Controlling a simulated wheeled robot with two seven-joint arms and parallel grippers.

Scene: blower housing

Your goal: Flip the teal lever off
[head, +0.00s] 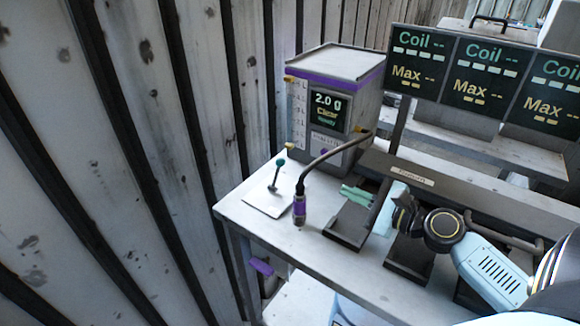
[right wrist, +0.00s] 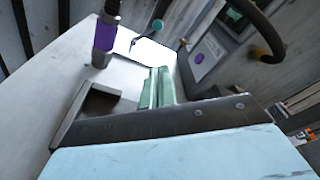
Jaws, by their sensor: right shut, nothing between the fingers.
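The teal lever (head: 280,163) stands on a white plate (head: 262,206) on the table's left part. Its dark stem leans slightly right in the head view, with a teal knob on top. In the right wrist view the lever (right wrist: 157,25) is beyond the fingers, near the top. My right gripper (head: 352,193) is shut and empty, its green fingers together and pointing left. It is apart from the lever, to its right, above a dark bracket. The fingers also show in the right wrist view (right wrist: 158,88). My left gripper is not in view.
A purple-and-silver handle (head: 299,208) on a dark cable (head: 322,158) stands between the lever and my right gripper. A grey box with a display (head: 327,107) is behind. Dark brackets (head: 345,220) stand to the right. Table (head: 318,262) is bare in front.

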